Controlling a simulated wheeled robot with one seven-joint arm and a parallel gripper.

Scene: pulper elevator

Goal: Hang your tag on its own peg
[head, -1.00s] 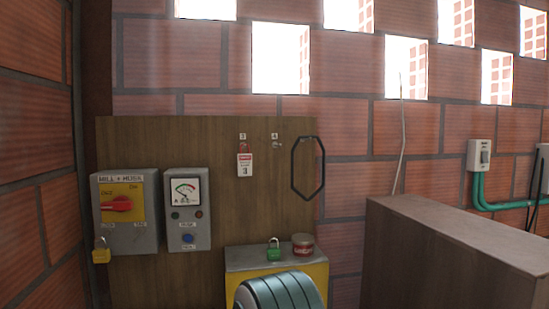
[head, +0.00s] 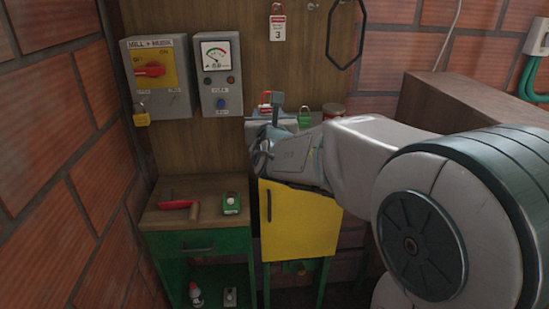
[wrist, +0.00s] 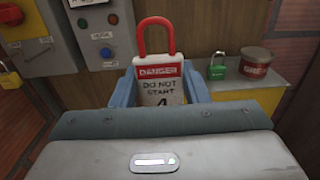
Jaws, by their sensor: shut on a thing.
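In the head view the red shackle of the tag (head: 265,98) shows beside my gripper (head: 272,112), in front of the yellow cabinet's top. The bare peg (head: 312,6) is at the top of the wooden board, above and right of the gripper. Another tag marked 3 (head: 278,27) hangs left of it.
A black hexagonal loop (head: 344,65) hangs right of the peg. The switch box (head: 158,85) and meter box (head: 215,72) are on the board's left. A green padlock (head: 305,117) and red tin (head: 333,110) stand behind my arm. A low workbench (head: 180,218) stands left.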

